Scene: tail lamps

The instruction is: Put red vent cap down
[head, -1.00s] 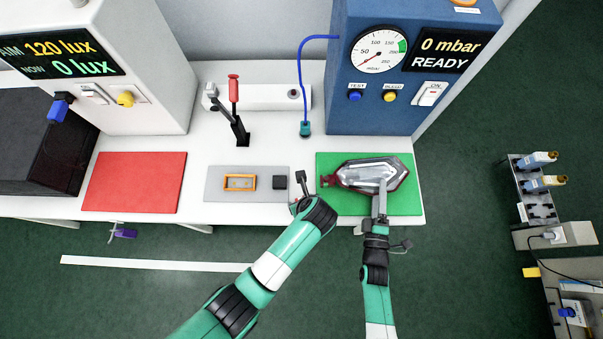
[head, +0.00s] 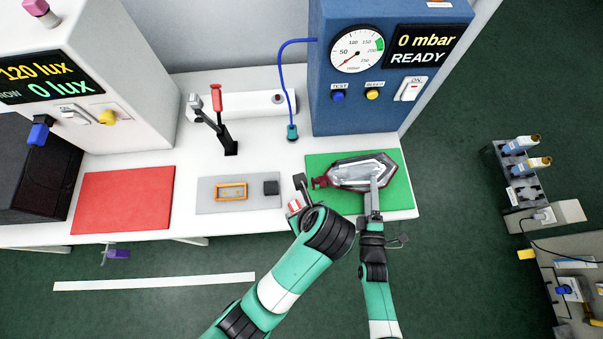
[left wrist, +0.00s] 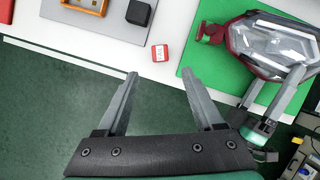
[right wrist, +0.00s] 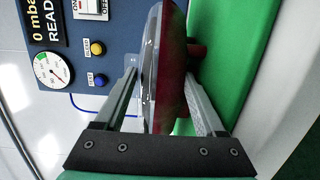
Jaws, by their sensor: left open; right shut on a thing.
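The red vent cap (left wrist: 160,53), a small red block with a pale marked top, stands on the bare white table between the grey and green mats. In the head view the cap (head: 294,205) shows beside my left gripper. My left gripper (left wrist: 162,74) is open and empty, with the cap just beyond its fingertips and apart from them. My right gripper (right wrist: 168,75) is shut on the tail lamp (right wrist: 172,60), a clear lens with a dark red housing. In the head view the lamp (head: 350,172) is over the green mat (head: 400,200).
A grey mat (head: 207,204) with an orange frame (head: 232,191) and a black block (head: 271,187) lies left of the cap. A red mat (head: 123,200) lies further left. The blue test box (head: 330,115) and its hose stand behind. The table's front edge is close to the cap.

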